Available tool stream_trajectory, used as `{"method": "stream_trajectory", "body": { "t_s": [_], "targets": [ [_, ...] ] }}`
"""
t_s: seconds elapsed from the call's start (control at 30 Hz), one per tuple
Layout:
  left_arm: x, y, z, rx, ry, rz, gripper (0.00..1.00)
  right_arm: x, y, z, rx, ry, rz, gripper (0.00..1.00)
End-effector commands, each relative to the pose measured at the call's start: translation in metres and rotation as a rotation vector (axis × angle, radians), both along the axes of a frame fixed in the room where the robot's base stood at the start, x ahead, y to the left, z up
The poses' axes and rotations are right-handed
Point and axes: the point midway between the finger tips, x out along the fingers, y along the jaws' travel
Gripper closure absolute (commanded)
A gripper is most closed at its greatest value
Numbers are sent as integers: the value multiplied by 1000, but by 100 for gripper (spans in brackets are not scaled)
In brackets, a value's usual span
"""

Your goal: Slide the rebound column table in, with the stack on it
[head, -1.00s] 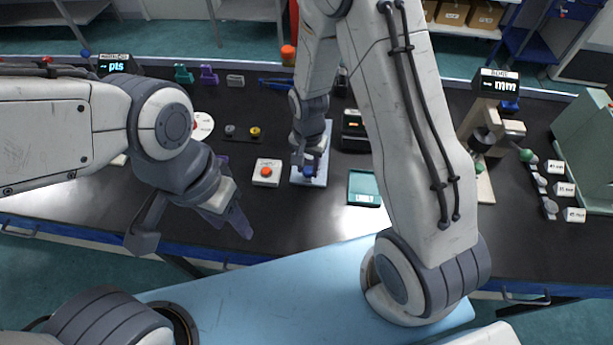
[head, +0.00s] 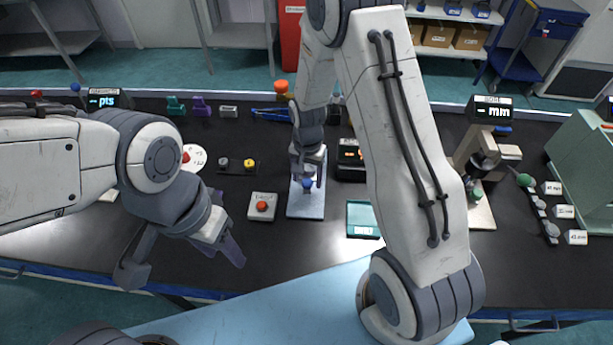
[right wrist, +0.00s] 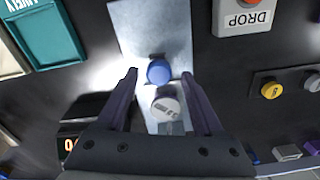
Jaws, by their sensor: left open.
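The rebound device's pale base plate (head: 305,208) lies on the bench in the middle of the head view; it also shows in the right wrist view (right wrist: 150,22). A blue knob (head: 307,185) stands above it. In the right wrist view the knob (right wrist: 158,72) shows between the fingertips, and a pale grey round piece (right wrist: 166,107) with dark marks sits behind it. I cannot tell if that is the stack. My right gripper (right wrist: 159,74) is open, fingers either side of the knob with gaps. The column is mostly hidden by my right arm. My left gripper (head: 185,270) is open and empty, left of the plate.
A button box (head: 262,207) marked DROP stands left of the plate, a teal tray (head: 362,219) to its right. A dark box with orange digits (head: 350,153) stands close behind right. Yellow and grey knobs (head: 237,165) lie back left. Front left bench is clear.

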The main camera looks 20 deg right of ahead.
Motion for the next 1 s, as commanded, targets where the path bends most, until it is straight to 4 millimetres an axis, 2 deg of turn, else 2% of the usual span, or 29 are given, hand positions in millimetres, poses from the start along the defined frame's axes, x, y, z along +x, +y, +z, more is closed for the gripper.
{"method": "stream_trajectory", "body": {
  "t_s": [0.13, 0.23, 0.5, 0.7, 1.0],
  "targets": [
    [0, 0, -1, 0, 0, 0, 50, 0, 1, 4, 0, 0, 1, 31],
    [0, 0, -4, 0, 0, 0, 50, 1, 1, 15, 0, -2, 2, 31],
    [0, 0, -13, 0, 0, -1, 50, 2, 1, 69, 0, -6, 2, 31],
    [0, 0, -16, 0, 0, -1, 50, 1, 1, 97, 0, -3, 2, 31],
    [0, 0, -16, 0, 0, -1, 50, 0, 1, 105, 0, 0, 1, 31]
  ]
}}
